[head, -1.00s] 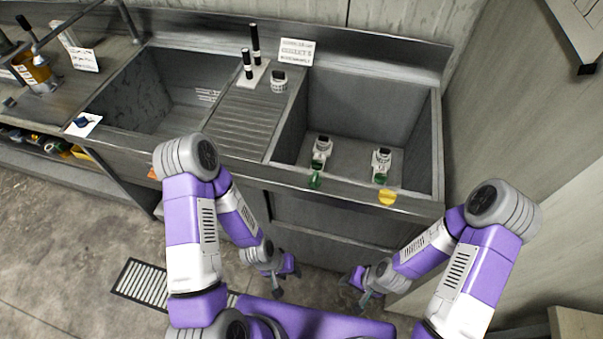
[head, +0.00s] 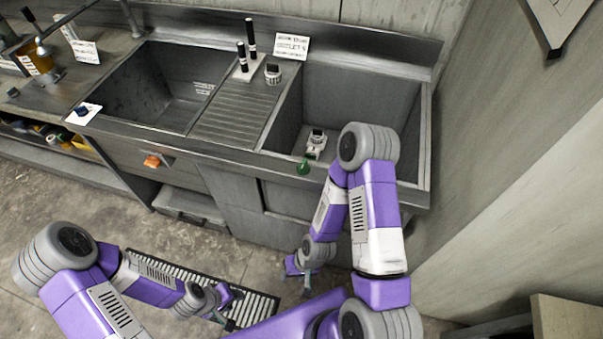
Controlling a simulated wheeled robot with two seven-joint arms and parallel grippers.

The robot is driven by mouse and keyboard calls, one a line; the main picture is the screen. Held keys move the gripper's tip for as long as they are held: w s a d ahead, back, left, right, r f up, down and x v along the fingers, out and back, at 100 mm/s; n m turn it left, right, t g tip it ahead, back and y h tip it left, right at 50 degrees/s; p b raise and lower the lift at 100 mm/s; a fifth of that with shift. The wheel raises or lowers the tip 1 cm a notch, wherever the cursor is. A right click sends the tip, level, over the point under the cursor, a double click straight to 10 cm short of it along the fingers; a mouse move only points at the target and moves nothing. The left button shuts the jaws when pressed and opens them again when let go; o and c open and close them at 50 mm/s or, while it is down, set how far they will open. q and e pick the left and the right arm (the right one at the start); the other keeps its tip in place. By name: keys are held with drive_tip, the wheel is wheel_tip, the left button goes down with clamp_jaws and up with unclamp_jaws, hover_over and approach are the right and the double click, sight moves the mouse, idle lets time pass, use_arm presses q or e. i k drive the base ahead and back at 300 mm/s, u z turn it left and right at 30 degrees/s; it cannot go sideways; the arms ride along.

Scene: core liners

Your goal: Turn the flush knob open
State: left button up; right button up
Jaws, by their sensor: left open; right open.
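An orange knob (head: 152,161) sits on the front panel under the left basin. A small blue knob (head: 82,111) sits on a white plate at the sink's front left corner. I cannot tell from any readable label which one is the flush knob. My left gripper (head: 228,314) is open and empty, low over the floor grate, below and right of the orange knob. My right gripper (head: 298,282) is open and empty, low in front of the sink cabinet. Both grippers are apart from the knobs.
The steel sink has a left basin (head: 150,95), a ribbed drainboard (head: 235,115) and a right basin (head: 345,95) holding a white-and-grey fitting (head: 316,143). A green funnel-like piece (head: 303,167) is at its front rim. A wall stands close on the right. Floor at left is clear.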

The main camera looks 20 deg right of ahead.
sight(303, 168)
drive_tip(key=u, duration=0.25)
drive_tip(key=k, duration=0.25)
drive_tip(key=z, duration=0.95)
